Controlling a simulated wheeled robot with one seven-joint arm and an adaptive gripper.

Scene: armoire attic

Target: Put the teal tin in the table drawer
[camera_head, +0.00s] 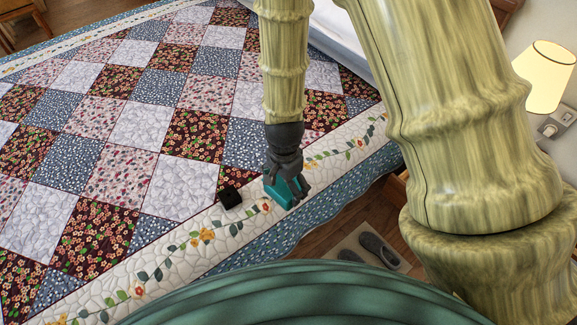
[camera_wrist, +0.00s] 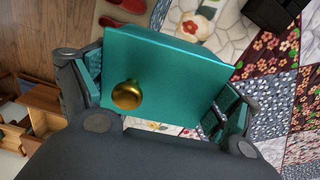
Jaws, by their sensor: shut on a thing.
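The teal tin (camera_head: 280,193) is held in my gripper (camera_head: 287,188) above the pale flowered border of the bed quilt. In the wrist view the teal tin (camera_wrist: 185,70) is a box-like shape with a round gold knob, and the dark fingers of my gripper (camera_wrist: 163,92) are closed on its two sides. I cannot tell whether it touches the quilt. In the wrist view, wooden furniture (camera_wrist: 42,105) with drawer-like parts stands at the left edge. I cannot tell for sure whether it is the table drawer. In the head view my arm hides most of that area.
A small black box (camera_head: 231,197) lies on the patchwork quilt (camera_head: 140,120) left of the tin. A lit lamp (camera_head: 545,75) stands at the right beside a wall socket. Grey slippers (camera_head: 379,249) lie on a floor mat. Red footwear (camera_wrist: 118,12) shows in the wrist view.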

